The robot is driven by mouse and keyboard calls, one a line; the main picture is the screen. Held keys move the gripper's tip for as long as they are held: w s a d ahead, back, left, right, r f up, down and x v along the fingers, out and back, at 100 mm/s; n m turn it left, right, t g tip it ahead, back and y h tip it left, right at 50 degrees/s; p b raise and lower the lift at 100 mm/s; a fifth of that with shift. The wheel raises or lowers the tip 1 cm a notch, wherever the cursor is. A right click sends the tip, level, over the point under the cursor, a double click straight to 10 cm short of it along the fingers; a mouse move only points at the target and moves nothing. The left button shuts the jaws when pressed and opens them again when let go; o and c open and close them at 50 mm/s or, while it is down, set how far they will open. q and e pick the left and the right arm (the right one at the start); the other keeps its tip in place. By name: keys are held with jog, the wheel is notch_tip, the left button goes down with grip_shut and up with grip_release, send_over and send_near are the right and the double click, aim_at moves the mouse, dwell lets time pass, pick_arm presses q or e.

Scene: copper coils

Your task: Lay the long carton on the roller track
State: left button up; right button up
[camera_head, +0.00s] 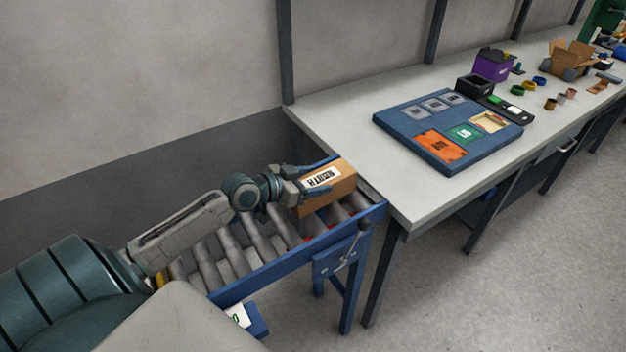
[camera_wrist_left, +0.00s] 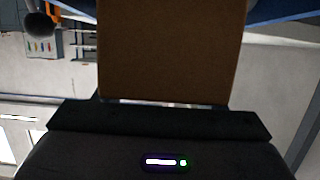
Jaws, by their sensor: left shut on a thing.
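The long carton (camera_head: 333,195) is a brown box with a white label, at the right end of the roller track in the head view. My left gripper (camera_head: 312,184) is shut on it, with the jaws at its sides. The carton is over the rollers; I cannot tell whether it touches them. In the left wrist view the brown carton (camera_wrist_left: 170,50) fills the upper middle, in front of the gripper. The roller track (camera_head: 284,265) has a blue frame and grey rollers. My right gripper is not in view.
A long grey table (camera_head: 420,201) adjoins the track's right end. It holds a blue board (camera_head: 394,121) with coloured panels, a purple bin (camera_head: 491,66), a black tray (camera_head: 474,86), an open cardboard box (camera_head: 566,58) and several small coils. A grey wall stands behind the track.

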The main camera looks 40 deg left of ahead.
pick_arm(q)
jog(key=shift+f+b, duration=0.35)
jog(key=shift+b, duration=0.15)
dwell(1.2)
jog(key=o, duration=1.3)
jog(key=shift+s+a+r, duration=0.15)
jog(key=shift+s+a, duration=0.1)
jog(key=shift+s, duration=0.4)
jog(key=p+v, duration=0.1)
jog(key=v, duration=0.1)
jog(key=p+v, duration=0.1)
jog(key=v, duration=0.1)
jog(key=shift+s+r, duration=0.25)
jog(key=shift+r, duration=0.05)
jog(key=shift+p+v, duration=2.4)
jog(key=shift+p, duration=0.35)
jog(key=shift+s+f, duration=0.1)
jog(key=shift+f, duration=0.1)
